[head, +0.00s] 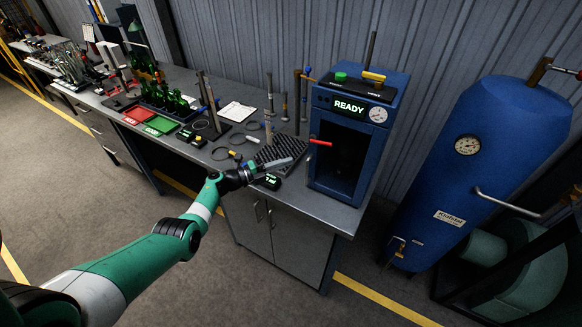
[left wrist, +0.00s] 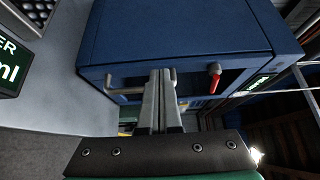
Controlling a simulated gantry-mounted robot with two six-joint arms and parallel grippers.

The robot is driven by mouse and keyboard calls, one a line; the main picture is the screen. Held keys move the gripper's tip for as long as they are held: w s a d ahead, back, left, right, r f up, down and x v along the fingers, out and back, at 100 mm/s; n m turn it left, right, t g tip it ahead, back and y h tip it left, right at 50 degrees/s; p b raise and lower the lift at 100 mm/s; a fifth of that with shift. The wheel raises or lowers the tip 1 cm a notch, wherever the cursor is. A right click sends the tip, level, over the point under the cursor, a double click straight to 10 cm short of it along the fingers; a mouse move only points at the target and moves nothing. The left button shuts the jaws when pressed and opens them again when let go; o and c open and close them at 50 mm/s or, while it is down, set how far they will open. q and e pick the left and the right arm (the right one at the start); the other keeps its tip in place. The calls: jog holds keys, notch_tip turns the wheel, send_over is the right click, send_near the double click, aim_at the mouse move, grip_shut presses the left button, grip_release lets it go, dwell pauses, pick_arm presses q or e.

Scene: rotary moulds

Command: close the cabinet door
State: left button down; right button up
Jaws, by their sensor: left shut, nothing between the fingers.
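The blue cabinet (head: 392,95) stands at the right end of the bench, with a green READY display and a round gauge above its dark front. The dark front (head: 345,160) is framed in blue; I cannot tell how far the door is ajar. A red-tipped handle (head: 320,143) sticks out at its upper left. My left gripper (head: 290,161) is shut and empty, just left of the cabinet front. In the left wrist view, the shut fingers (left wrist: 162,75) point at the cabinet's blue wall (left wrist: 180,35), between a grey handle (left wrist: 125,85) and the red handle (left wrist: 215,75). Contact is unclear.
A black ribbed mat (head: 280,148) and a small display box (head: 268,181) lie by my gripper. Red (head: 140,115) and green (head: 160,125) trays and bottles are further left. A blue tank (head: 480,170) stands right of the bench. Floor in front is clear.

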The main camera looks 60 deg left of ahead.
pick_arm(q)
jog(key=s+a+b, duration=0.1)
jog(key=a+b, duration=0.4)
jog(key=a, duration=0.1)
jog(key=shift+s+a, duration=0.2)
pick_arm(e)
notch_tip(320, 180, down, 6)
jog(key=shift+f, duration=0.25)
